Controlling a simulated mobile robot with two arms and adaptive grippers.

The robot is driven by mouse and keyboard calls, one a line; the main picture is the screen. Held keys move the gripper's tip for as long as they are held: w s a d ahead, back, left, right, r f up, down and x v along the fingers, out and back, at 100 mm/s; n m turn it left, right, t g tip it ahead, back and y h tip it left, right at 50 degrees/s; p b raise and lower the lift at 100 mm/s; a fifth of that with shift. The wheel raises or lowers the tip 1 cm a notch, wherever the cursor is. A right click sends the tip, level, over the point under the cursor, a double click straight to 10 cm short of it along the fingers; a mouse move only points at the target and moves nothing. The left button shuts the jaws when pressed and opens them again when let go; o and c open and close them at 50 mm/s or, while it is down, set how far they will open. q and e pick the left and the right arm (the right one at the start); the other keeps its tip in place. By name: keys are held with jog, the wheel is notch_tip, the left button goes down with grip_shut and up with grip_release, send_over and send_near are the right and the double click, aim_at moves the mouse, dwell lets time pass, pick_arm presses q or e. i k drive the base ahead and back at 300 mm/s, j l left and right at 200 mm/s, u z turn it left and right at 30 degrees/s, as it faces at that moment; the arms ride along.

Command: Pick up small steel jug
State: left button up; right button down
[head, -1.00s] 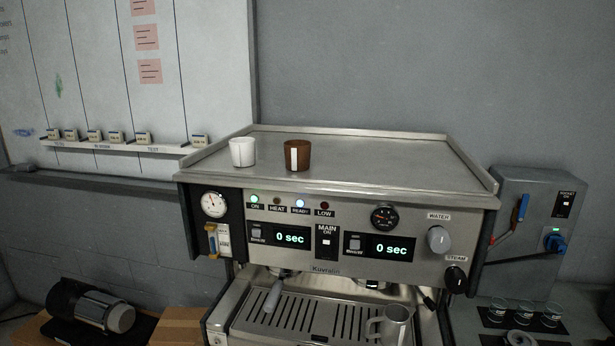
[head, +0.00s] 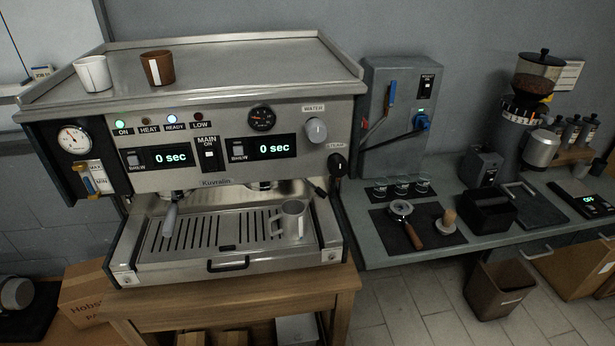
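A small grey steel jug (head: 293,219) with a side handle stands upright on the right part of the espresso machine's drip tray (head: 226,262). Its handle points left. Another steel vessel (head: 541,149) shows at the grinder on the right; I cannot tell what it rests on. Neither of my grippers is in view.
The espresso machine (head: 200,115) stands on a wooden table (head: 330,283). A white cup (head: 93,74) and a brown cup (head: 157,68) are on its top. The counter (head: 385,252) at right holds a portafilter (head: 404,222), small glasses (head: 402,188) and a black knock box (head: 487,210). Tiled floor lies below.

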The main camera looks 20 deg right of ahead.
aim_at(287, 222)
jog(key=z, duration=0.2)
jog(key=i+j+z, duration=0.1)
jog(key=j+z, duration=0.75)
jog(key=i+j, duration=0.05)
jog(key=j, duration=0.05)
